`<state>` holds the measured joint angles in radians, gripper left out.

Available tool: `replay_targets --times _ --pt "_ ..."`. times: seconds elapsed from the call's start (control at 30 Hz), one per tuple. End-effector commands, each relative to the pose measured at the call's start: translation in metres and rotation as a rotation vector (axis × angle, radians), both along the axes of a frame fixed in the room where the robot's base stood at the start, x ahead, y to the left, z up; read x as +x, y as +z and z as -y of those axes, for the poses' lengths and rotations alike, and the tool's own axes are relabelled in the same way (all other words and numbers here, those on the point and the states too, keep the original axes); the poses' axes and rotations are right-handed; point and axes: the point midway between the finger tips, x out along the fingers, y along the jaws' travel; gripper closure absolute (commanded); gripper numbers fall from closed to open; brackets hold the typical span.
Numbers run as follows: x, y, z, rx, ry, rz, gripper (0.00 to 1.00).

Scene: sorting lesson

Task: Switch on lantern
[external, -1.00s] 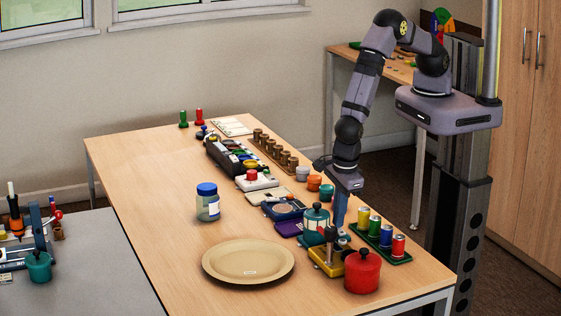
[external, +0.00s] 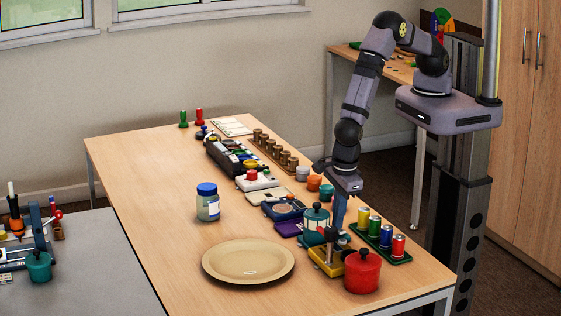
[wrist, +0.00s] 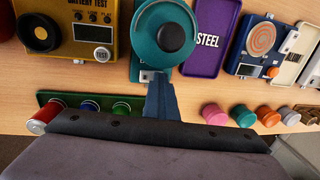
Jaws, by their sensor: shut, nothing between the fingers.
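The teal lantern (external: 316,220), with a pale band and a dark top knob, stands upright on the table near the right end. In the wrist view the lantern (wrist: 150,45) is seen from above, with a small pale switch piece (wrist: 148,76) at its base on my side. My gripper (external: 339,229) points down right beside the lantern on the battery-tray side. In the wrist view my gripper (wrist: 158,78) is shut and empty, with its tips at or very near the switch piece. I cannot tell whether they touch. No glow shows on the lantern.
A yellow battery tester (wrist: 70,48) and a red pot (external: 363,273) stand close by. A green tray (external: 401,260) holds several batteries. A tan plate (external: 248,262) is in front.

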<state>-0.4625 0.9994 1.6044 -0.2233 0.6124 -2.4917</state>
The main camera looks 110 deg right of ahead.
Motion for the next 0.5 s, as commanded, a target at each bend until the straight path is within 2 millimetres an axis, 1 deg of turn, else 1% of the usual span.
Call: replay_targets --times 0.03,0.23,0.5 --pt "-0.003 -0.003 -0.003 0.001 0.0 -0.005 1.0" --pt "-0.004 -0.002 -0.012 0.003 0.0 -0.005 1.0" --pt "-0.003 0.0 -0.014 0.003 -0.001 -0.003 1.0"
